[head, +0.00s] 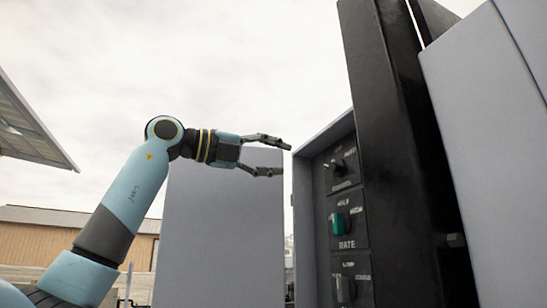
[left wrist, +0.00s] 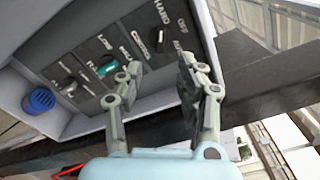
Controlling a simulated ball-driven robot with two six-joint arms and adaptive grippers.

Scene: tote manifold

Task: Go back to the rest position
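My left gripper (head: 283,158) is raised in the head view, its two fingers apart and nothing between them. Its fingertips point at the left edge of a grey control box (head: 305,215) and appear just short of it. In the left wrist view the open fingers (left wrist: 160,70) show in front of the panel, with a gap between them. The panel carries a green knob (head: 339,223) above the word RATE, a dark knob (head: 340,165) above it and another knob (head: 345,287) below. The green knob also shows in the left wrist view (left wrist: 107,65). My right gripper is not in view.
A black post (head: 405,150) stands right of the panel, with a large grey panel (head: 490,150) beyond it. A grey door-like panel (head: 220,230) is behind my left forearm. A blue round button (left wrist: 38,100) sits on the box. Open sky lies above my arm.

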